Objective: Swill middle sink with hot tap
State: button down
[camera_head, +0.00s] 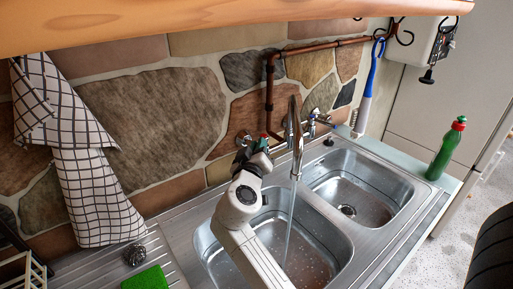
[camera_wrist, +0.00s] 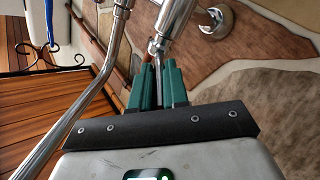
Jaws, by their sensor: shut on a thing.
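The near sink basin (camera_head: 328,252) is steel and wet, with drops on its walls. A tall chrome spout (camera_head: 296,135) hangs over it, and a stream of water (camera_head: 290,225) runs from the spout into this basin. The red-marked hot tap (camera_head: 264,138) is on the wall side, left of the spout. My gripper (camera_head: 258,150) is at this tap, largely hidden by my arm. In the wrist view, my green fingers (camera_wrist: 157,88) are shut on the tap's slim metal handle (camera_wrist: 157,72). The chrome spout (camera_wrist: 112,55) passes close by on the left.
A second basin (camera_head: 395,190) lies to the right, with a blue-marked tap (camera_head: 312,120) behind. A green bottle (camera_head: 446,148) stands at the right. A green sponge (camera_head: 147,279) and metal scourer (camera_head: 136,255) lie on the drainer. A checked towel (camera_head: 85,175) hangs left.

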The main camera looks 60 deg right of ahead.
jog(key=shift+s+d+n+t+y+p, duration=0.1)
jog(key=shift+s+n+t+y+p, duration=0.25)
jog(key=shift+n+t, duration=0.4)
jog(key=shift+s+d+n+t+y+p, duration=0.1)
jog(key=shift+s+n+t+y+p, duration=0.25)
jog(key=shift+t, duration=0.55)
jog(key=shift+s+d+n+t+y+p, duration=0.15)
jog(key=shift+n+t+y+p, duration=0.1)
jog(key=shift+n+t+y, duration=0.4)
jog(key=c, duration=1.1)
grip_release()
jog(key=shift+f, duration=0.1)
